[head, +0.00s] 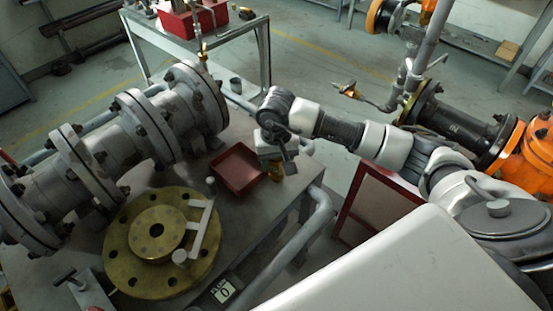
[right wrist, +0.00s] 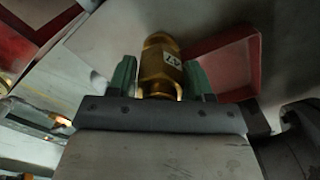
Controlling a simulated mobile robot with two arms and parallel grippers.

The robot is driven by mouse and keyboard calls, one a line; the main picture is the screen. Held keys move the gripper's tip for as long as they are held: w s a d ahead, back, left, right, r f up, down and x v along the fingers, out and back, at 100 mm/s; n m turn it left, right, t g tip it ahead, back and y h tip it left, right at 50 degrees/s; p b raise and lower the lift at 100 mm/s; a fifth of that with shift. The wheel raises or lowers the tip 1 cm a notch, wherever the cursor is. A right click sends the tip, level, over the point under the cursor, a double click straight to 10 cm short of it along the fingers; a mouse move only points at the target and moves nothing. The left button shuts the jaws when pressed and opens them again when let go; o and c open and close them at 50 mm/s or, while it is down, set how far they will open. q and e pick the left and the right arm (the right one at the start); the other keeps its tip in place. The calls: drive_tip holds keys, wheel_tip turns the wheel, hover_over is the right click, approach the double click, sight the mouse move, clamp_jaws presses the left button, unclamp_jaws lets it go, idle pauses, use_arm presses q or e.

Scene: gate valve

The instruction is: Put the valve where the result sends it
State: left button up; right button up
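The small brass valve (head: 277,173) is at the right part of the grey table, under my right gripper (head: 275,160). In the right wrist view the valve (right wrist: 160,68) carries a white tag that seems to read 47. It sits between the green fingers of the right gripper (right wrist: 160,82), which appear to close on both its sides. Whether its bottom touches the table is hard to tell. A small display (head: 222,290) at the table's front shows 0. My left gripper is not in view.
A red tray (head: 238,168) lies just left of the valve and also shows in the right wrist view (right wrist: 228,65). A brass flange (head: 125,240) and a large grey pipe (head: 130,130) fill the table's left. A red bin (head: 190,22) stands on the back table.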

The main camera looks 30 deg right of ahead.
drive_tip(key=shift+o, duration=1.4)
drive_tip(key=shift+r, duration=0.15)
